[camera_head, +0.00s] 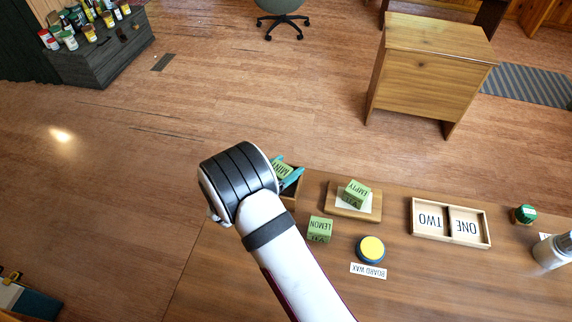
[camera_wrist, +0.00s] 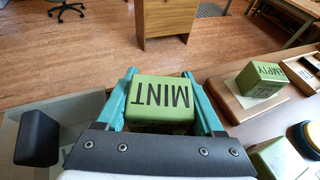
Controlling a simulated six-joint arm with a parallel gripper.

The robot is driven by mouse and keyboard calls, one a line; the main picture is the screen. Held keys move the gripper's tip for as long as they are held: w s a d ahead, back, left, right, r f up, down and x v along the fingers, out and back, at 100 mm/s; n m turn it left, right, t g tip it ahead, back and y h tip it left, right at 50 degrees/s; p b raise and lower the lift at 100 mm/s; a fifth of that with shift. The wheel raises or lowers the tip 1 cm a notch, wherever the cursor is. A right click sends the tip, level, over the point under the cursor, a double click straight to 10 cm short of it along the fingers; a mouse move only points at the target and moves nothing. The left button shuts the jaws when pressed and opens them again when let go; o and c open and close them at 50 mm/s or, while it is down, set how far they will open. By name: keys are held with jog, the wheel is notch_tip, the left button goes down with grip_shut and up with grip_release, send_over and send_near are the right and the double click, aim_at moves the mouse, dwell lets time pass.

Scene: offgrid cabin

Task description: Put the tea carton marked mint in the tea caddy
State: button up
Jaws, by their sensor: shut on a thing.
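My gripper (camera_head: 286,176) is shut on the green tea carton marked MINT (camera_wrist: 160,102), with one teal finger on each side of it. The carton (camera_head: 281,170) shows partly behind my wrist in the head view. A brown wooden box (camera_head: 297,192), which looks like the tea caddy, lies just below the gripper at the table's far edge. My arm hides much of it, and I cannot tell whether the carton is inside it or above it.
A green LEMON carton (camera_head: 320,230) stands nearby. A green EMPTY carton (camera_head: 355,194) sits on a wooden board (camera_head: 334,208). A yellow-topped blue tin (camera_head: 371,249) is behind a BOARD WAX label (camera_head: 368,271). A two-part tray (camera_head: 450,239) marked ONE and TWO lies right.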

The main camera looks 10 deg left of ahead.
jog(key=o, duration=1.3)
jog(key=shift+f, duration=0.1)
jog(key=shift+o, duration=0.2)
jog(key=shift+d, duration=0.1)
jog(key=w+r+v, duration=0.1)
jog(key=v, duration=1.2)
jog(key=s+d+r+m+g+h, duration=0.1)
jog(key=d+r+m+g+h, duration=0.1)
jog(key=d+r+m+g, duration=0.5)
jog(key=s+d+m+h, duration=0.2)
jog(key=d+m, duration=0.4)
jog(key=d, duration=0.5)
jog(key=s+d+r+m+g+y, duration=0.3)
jog(key=s+d+m+g+y, duration=0.35)
jog(key=s+m, duration=0.7)
jog(key=s+a+r+m+y, duration=0.1)
jog(key=s+m+y, duration=0.3)
jog(key=m, duration=0.6)
jog(key=shift+s+a+t+y, duration=0.25)
jog(key=shift+s+t+y, duration=0.1)
jog(key=shift+s, duration=0.75)
